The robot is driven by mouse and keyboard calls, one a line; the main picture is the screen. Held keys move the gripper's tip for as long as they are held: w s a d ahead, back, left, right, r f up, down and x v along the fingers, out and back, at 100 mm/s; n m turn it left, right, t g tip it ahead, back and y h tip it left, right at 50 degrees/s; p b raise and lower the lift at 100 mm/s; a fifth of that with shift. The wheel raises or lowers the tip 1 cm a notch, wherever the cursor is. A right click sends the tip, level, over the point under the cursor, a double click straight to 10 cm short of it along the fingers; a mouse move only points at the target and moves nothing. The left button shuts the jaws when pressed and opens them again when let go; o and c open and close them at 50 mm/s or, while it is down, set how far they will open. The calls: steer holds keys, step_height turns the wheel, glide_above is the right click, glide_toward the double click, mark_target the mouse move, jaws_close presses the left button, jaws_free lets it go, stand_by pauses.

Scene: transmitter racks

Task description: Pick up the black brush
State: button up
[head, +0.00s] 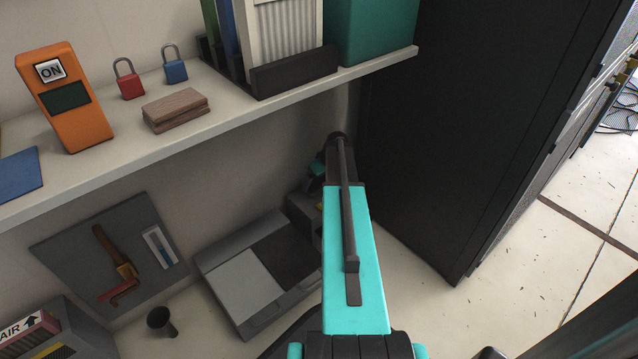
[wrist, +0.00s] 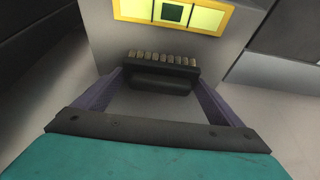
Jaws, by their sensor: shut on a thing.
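The black brush (wrist: 161,84) is in the wrist view, with a row of pale bristles along its far edge. My gripper (wrist: 159,75) has its two purple fingers on either side of the brush, shut on its ends. A grey surface is behind the brush; I cannot tell whether the brush touches it. In the head view my arm hides the brush and most of the gripper.
A grey box with a yellow-framed panel (wrist: 172,13) is just beyond the brush. In the head view, a shelf (head: 225,116) holds an orange device (head: 64,97), padlocks and wooden blocks (head: 176,110). A dark cabinet (head: 455,130) stands right of my arm. Open floor lies at the far right.

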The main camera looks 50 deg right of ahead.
steer(key=shift+r, duration=0.15)
steer(key=shift+r+p, duration=0.65)
steer(key=shift+r, duration=0.25)
step_height(320, 180, up, 2)
steer(key=shift+p, duration=0.6)
steer(key=s+a+p, duration=0.2)
steer(key=s, duration=0.5)
steer(key=s+a+r+p, duration=0.1)
steer(key=s+a+p, duration=0.1)
steer(key=s, duration=0.6)
steer(key=shift+a, duration=0.75)
steer(key=o, duration=0.4)
steer(key=shift+c, duration=1.4)
